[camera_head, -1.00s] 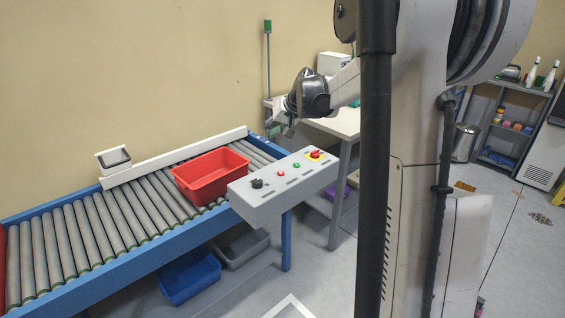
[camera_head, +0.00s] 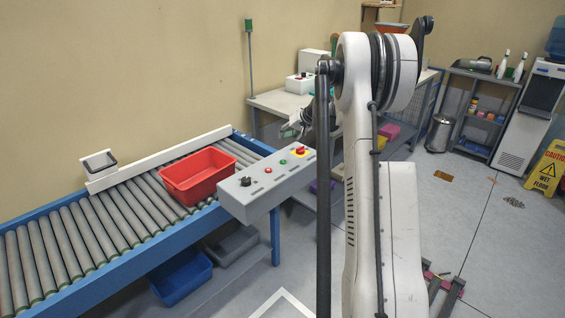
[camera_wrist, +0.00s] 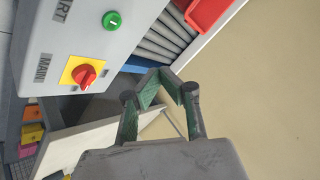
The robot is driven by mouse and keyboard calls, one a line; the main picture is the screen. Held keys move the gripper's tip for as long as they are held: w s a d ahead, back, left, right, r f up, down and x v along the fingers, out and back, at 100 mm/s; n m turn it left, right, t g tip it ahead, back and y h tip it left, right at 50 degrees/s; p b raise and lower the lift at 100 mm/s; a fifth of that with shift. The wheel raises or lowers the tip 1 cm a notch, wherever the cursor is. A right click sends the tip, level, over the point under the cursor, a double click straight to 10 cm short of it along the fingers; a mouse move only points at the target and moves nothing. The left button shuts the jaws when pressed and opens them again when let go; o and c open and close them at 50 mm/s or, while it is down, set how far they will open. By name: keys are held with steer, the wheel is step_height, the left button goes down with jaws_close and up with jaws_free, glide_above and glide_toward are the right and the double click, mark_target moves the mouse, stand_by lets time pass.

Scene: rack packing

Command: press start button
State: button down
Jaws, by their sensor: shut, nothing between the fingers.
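The grey control box (camera_head: 240,203) stands at the near right side of the conveyor. On its top are a green button (camera_head: 283,161), a red button (camera_head: 268,170), a black knob (camera_head: 245,181) and a red-and-yellow switch (camera_head: 299,150). In the wrist view the green button (camera_wrist: 112,20) is at the top, beside lettering that ends in "RT". The red switch (camera_wrist: 84,73) is marked "MAIN". My gripper (camera_wrist: 166,82) is shut and empty, apart from the buttons in the picture.
A red bin (camera_head: 197,184) sits on the roller conveyor (camera_head: 95,222). A blue bin (camera_head: 180,280) is below it. A table with a white box (camera_head: 303,83) stands behind the control box. Open floor lies to the right, with a yellow wet-floor sign (camera_head: 547,168).

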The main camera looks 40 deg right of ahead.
steer(key=shift+f, duration=0.1)
steer(key=b, duration=0.3)
glide_above(284, 161)
step_height(284, 161, down, 7)
steer(key=shift+a+f, duration=0.1)
steer(key=shift+f+b, duration=0.7)
stand_by(1.1)
steer(key=shift+f+b, duration=0.45)
steer(key=shift+f+b, duration=0.3)
steer(key=shift+f, duration=0.05)
stand_by(0.6)
stand_by(0.3)
steer(key=shift+r, duration=0.8)
steer(key=shift+r+p, duration=0.1)
steer(key=shift+p, duration=0.2)
